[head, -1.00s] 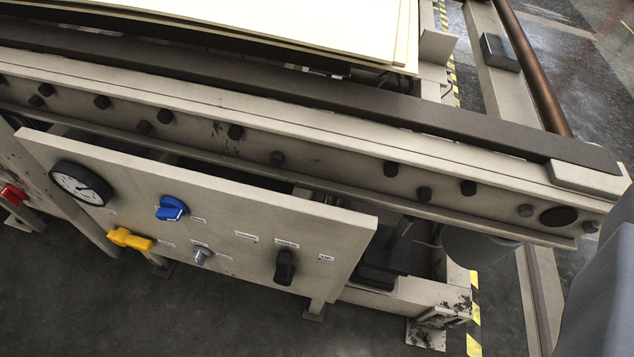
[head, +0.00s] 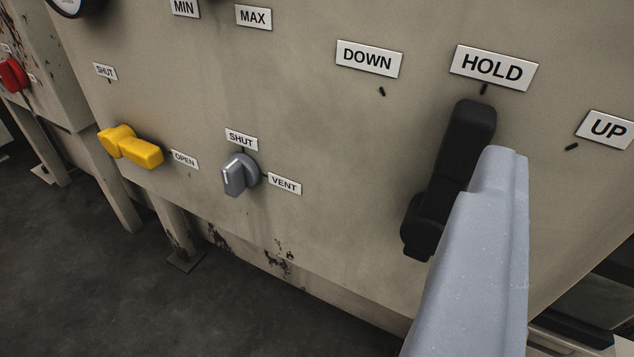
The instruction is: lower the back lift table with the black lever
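The black lever (head: 462,160) is on the beige control panel, its upper end at the HOLD label (head: 493,68). The DOWN label (head: 369,59) is to its left and the UP label (head: 608,129) to its right. My gripper (head: 500,165) shows as a grey finger shape at the lever's right side, overlapping its lower right edge in the picture. I cannot tell whether it touches the lever or whether the fingers are apart. The back lift table is not identifiable in this view.
A yellow handle (head: 131,146) sits by its OPEN label on the left. A grey knob (head: 238,175) with SHUT and VENT labels is between it and the lever. A red knob (head: 12,74) is at the far left.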

